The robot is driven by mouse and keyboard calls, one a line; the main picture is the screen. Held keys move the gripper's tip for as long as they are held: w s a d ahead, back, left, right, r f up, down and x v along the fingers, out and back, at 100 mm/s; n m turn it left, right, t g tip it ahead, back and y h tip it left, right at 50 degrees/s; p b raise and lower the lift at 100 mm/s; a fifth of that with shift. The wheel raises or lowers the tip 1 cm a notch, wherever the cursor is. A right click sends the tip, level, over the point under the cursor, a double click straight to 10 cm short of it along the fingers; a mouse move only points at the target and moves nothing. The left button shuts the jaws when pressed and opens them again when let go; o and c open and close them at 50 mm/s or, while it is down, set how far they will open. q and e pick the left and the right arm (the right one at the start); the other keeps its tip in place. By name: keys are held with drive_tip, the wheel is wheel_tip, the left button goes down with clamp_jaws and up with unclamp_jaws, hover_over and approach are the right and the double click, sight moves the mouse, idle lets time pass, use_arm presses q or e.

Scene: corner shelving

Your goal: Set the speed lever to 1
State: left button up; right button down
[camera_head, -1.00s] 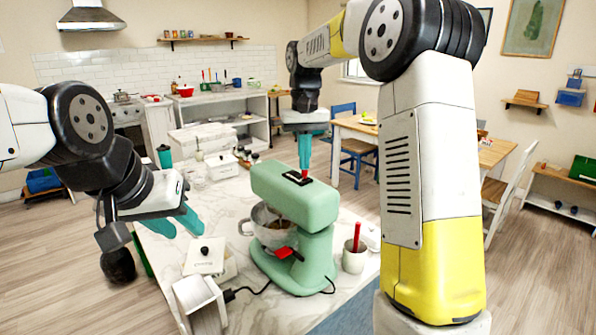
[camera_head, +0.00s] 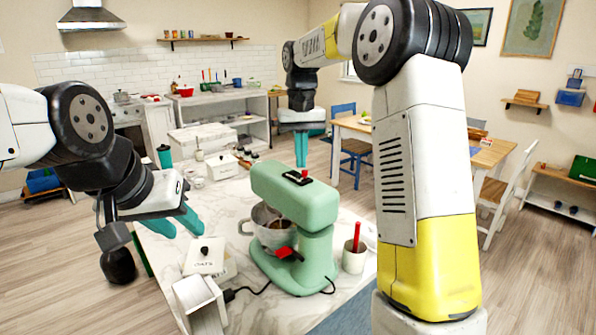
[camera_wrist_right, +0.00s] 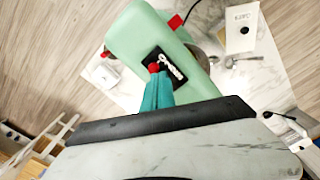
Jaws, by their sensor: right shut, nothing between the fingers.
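The green stand mixer (camera_head: 296,205) stands on the marble-topped island. On its top is a black plate (camera_wrist_right: 165,66) with white markings too small to read, and the red knob of the speed lever (camera_head: 305,174). In the right wrist view the red knob (camera_wrist_right: 153,68) is near one end of the plate, beside the markings. My right gripper (camera_head: 301,164) points down, shut and empty, its tips just above and beside the knob. In the wrist view its teal fingers (camera_wrist_right: 157,84) are close to the knob; contact is unclear. My left gripper (camera_head: 182,232) is open and empty, left of the mixer.
A metal bowl (camera_head: 268,232) sits under the mixer head, and a red lever (camera_head: 287,253) is on the mixer's side. A white cup (camera_head: 354,259) with a red-handled tool stands to the right. White canisters (camera_head: 204,258) stand at left. The power cord lies on the counter.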

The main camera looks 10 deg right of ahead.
drive_tip(key=shift+s+d, duration=0.1)
idle(0.3)
drive_tip(key=shift+s+d, duration=0.15)
drive_tip(key=shift+s, duration=0.05)
drive_tip(key=shift+r, duration=0.1)
drive_tip(key=shift+r, duration=2.4)
